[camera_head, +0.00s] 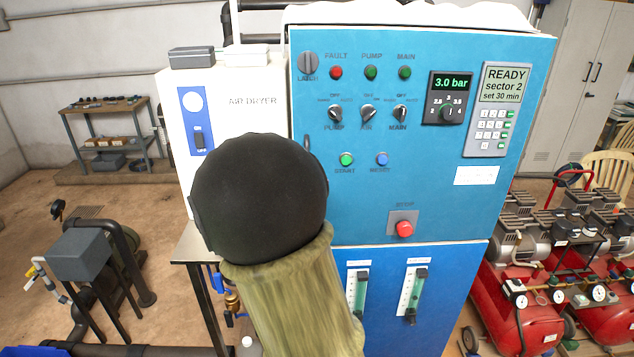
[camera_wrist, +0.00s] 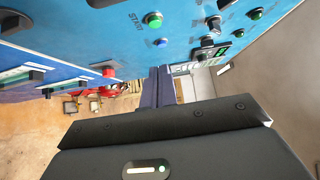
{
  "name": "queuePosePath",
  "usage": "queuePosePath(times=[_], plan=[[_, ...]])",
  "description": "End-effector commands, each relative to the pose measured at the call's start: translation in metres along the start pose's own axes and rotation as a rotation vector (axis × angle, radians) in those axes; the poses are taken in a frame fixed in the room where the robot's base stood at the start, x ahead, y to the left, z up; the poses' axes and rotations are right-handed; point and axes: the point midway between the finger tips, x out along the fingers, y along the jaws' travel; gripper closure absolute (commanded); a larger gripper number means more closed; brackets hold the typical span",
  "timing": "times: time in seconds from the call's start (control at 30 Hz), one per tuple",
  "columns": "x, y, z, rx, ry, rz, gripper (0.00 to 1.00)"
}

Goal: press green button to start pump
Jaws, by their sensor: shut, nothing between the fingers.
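The green button (camera_head: 346,160), labelled START, sits on the blue control panel (camera_head: 440,215), left of the blue RESET button (camera_head: 382,159). In the wrist view the green button (camera_wrist: 153,19) is near the top, with the blue button (camera_wrist: 160,43) just below it. My gripper (camera_wrist: 159,72) is shut and empty, its fingers pointing along the panel's side of the picture, below both buttons. No contact with the green button shows. In the head view my arm's dark round joint and olive sleeve hide the gripper.
The red STOP button (camera_head: 404,229) is lower on the panel, with selector knobs (camera_head: 367,113) above START. The display (camera_head: 503,84) reads READY, sector 2, set 30 min; the gauge (camera_head: 447,98) reads 3.0 bar. A white air dryer (camera_head: 235,85) stands left; red compressors (camera_head: 525,310) stand right.

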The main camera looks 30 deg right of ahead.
Motion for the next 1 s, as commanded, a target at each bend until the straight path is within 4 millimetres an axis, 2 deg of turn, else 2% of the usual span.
queuePosePath(times=[0.43,0.7,1.0], plan=[[0.08,-0.004,-0.001,-0.005,0.005,0.0,1.0],[0.099,-0.003,0.023,-0.002,0.0,0.001,1.0],[0.105,0.0,0.029,-0.001,-0.001,0.001,1.0]])
